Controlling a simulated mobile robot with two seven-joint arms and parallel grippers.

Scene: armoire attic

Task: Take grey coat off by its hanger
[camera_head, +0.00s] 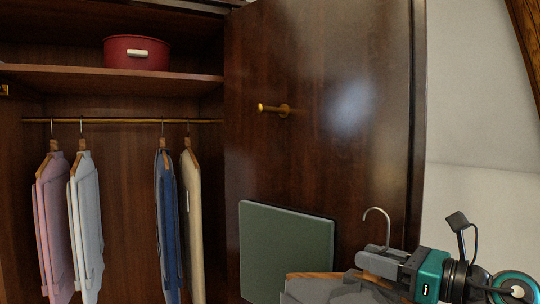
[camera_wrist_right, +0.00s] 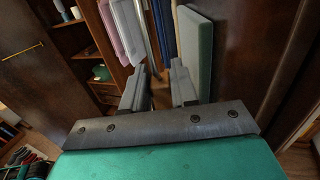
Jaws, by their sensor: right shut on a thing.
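The grey coat (camera_head: 335,292) shows at the bottom edge of the head view, mostly cut off. Its wooden hanger (camera_head: 312,275) has a metal hook (camera_head: 377,225) that rises free above my gripper, touching no rail or peg. My right gripper (camera_head: 378,262) comes in from the lower right and is shut on the hanger, just below the hook. In the right wrist view the two fingers (camera_wrist_right: 158,88) point away; the hanger between them cannot be made out clearly. My left gripper is not in view.
The open armoire door carries a brass peg (camera_head: 273,108) and a green panel (camera_head: 285,255). Pink, pale blue, dark blue and cream garments hang from the rail (camera_head: 110,121) at left. A red round box (camera_head: 137,53) sits on the shelf (camera_head: 60,73). The rail's middle is free.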

